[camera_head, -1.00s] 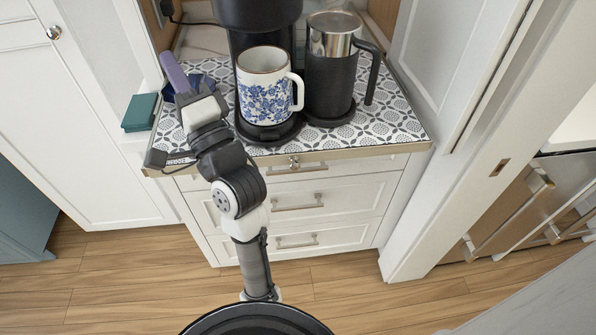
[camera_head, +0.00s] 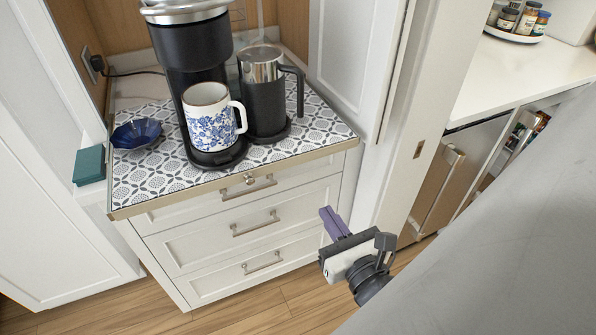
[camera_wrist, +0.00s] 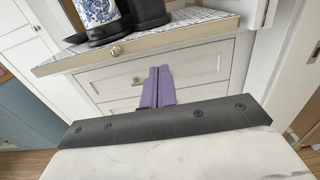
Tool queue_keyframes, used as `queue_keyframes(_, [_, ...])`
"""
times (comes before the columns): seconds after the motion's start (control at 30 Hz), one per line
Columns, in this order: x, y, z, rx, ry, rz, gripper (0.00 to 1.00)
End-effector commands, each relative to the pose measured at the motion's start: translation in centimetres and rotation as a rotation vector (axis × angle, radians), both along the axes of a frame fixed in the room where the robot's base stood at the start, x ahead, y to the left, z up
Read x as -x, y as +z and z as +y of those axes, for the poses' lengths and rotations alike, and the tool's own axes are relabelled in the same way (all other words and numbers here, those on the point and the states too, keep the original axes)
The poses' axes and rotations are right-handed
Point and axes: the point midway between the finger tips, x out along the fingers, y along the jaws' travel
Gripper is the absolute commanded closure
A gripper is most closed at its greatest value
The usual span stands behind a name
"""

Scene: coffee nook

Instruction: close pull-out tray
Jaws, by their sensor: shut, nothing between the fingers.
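The pull-out tray (camera_head: 150,184) has a grey-and-white patterned top, a tan front edge and a small round knob (camera_head: 249,179). Its front edge juts out past the drawer fronts below it. In the wrist view the tray's front edge (camera_wrist: 160,37) runs across the top, with the knob (camera_wrist: 116,50) at left. My gripper (camera_head: 327,214) is to the right of the drawers and lower than the tray, apart from it. Its purple fingers are together and empty; they also show in the wrist view (camera_wrist: 158,74), in front of the drawer fronts.
On the tray stand a black coffee maker (camera_head: 172,75), a blue-and-white mug (camera_head: 210,125), a black-and-steel frother (camera_head: 263,100) and a blue bowl (camera_head: 136,133). A teal box (camera_head: 89,165) sits left of the tray. White drawers (camera_head: 240,225) are below; a door frame (camera_head: 425,110) is at right.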

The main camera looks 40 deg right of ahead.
Motion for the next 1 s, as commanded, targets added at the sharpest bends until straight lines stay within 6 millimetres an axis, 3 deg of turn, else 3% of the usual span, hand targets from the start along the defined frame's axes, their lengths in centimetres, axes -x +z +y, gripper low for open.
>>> queue_keyframes(0.27, [-2.6, -0.3, -0.5, 0.006, 0.003, -0.006, 1.0])
queue_keyframes(0.7, [-10.9, 0.3, -2.5, 0.002, 0.004, -0.001, 1.0])
queue_keyframes(1.0, [-13.5, 0.1, -3.2, 0.004, 0.001, 0.0, 1.0])
